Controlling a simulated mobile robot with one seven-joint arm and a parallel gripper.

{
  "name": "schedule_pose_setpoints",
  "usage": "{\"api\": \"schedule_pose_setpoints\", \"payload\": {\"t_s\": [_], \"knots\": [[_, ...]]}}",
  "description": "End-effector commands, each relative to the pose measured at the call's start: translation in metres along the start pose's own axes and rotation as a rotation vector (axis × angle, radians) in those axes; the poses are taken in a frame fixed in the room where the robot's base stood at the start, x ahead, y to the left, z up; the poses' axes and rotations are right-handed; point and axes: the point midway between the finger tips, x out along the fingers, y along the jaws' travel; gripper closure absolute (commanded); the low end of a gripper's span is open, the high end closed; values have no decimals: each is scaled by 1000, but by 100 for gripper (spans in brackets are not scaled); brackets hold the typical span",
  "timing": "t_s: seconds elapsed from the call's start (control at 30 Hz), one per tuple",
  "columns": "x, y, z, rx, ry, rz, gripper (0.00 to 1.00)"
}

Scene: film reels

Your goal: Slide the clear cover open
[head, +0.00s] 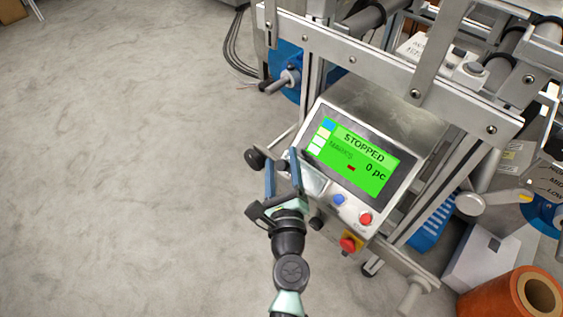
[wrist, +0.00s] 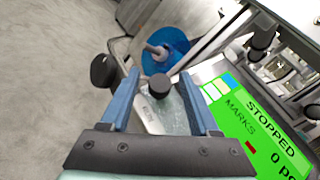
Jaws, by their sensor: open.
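My gripper (head: 282,167) is at the left end of the machine's control panel, with its two blue fingers apart. In the wrist view a dark round knob (wrist: 157,86) stands between the open fingers; I cannot tell whether either finger touches it. A pale, see-through-looking pane (wrist: 178,116) lies behind the knob and partly between the fingers; it seems to be the clear cover. In the head view this pane (head: 313,181) shows just right of my gripper, below the screen's left corner. Its left part is hidden by my gripper.
The green screen (head: 350,160) reads STOPPED, 0 pc. A blue button (head: 338,199), a red button (head: 365,218) and a red-yellow switch (head: 348,244) sit close by. Another black knob (head: 255,158) sticks out left. Metal frame bars rise behind. The floor at left is clear.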

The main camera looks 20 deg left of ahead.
Motion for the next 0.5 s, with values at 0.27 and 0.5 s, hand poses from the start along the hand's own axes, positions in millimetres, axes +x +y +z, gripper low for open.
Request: {"api": "schedule_pose_setpoints", "payload": {"t_s": [0.27, 0.5], "knots": [[0, 0, 0, -1, 0, 0, 47], [0, 0, 0, -1, 0, 0, 90]]}}
